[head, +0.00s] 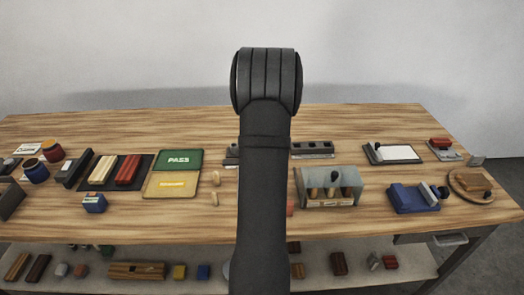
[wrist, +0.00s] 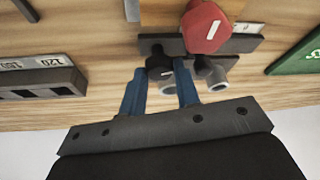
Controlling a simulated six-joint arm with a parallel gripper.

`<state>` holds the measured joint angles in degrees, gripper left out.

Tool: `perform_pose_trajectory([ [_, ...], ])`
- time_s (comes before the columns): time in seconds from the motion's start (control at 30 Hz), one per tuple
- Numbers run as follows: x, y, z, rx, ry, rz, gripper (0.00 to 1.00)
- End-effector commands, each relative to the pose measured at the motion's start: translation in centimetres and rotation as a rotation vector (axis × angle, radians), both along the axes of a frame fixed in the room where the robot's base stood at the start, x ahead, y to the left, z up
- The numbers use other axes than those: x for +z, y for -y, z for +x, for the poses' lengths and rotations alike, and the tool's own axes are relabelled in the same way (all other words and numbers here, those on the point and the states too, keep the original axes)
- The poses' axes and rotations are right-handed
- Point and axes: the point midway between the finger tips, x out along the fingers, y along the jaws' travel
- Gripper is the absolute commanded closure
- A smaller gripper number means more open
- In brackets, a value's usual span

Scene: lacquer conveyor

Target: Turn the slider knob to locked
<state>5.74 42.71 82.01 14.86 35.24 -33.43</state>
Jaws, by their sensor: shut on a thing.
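In the wrist view, the two blue fingers of my gripper (wrist: 160,85) stand on either side of a small black-and-grey knob (wrist: 158,64) and are shut on it. The knob sits by a dark plate (wrist: 238,45). A red rounded cap (wrist: 206,27) with a white line lies just beyond it. A second grey cylindrical end (wrist: 216,82) shows right of the right finger. I cannot read any locked mark. In the head view my arm hides my gripper and most of the fixture.
In the wrist view, a grey slotted block (wrist: 38,80) lies left and a green panel (wrist: 300,52) right. In the head view, a green PASS tray (head: 178,160), a grey holder (head: 328,187) and a blue vise-like tool (head: 414,198) stand on the wooden table (head: 110,220).

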Motion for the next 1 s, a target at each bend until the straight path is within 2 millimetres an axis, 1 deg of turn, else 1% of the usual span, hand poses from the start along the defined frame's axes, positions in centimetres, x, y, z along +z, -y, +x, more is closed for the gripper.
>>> perform_pose_trajectory([
  [0.2, 0.09, -0.21, -0.01, -0.145, 0.002, -0.001, 0.94],
  [0.43, 0.08, -0.23, 0.01, -0.247, 0.001, 0.0, 0.94],
  [0.7, 0.08, -0.27, 0.01, -0.295, 0.001, 0.0, 0.94],
  [1.0, 0.08, -0.26, 0.0, -0.298, 0.001, 0.0, 0.94],
])
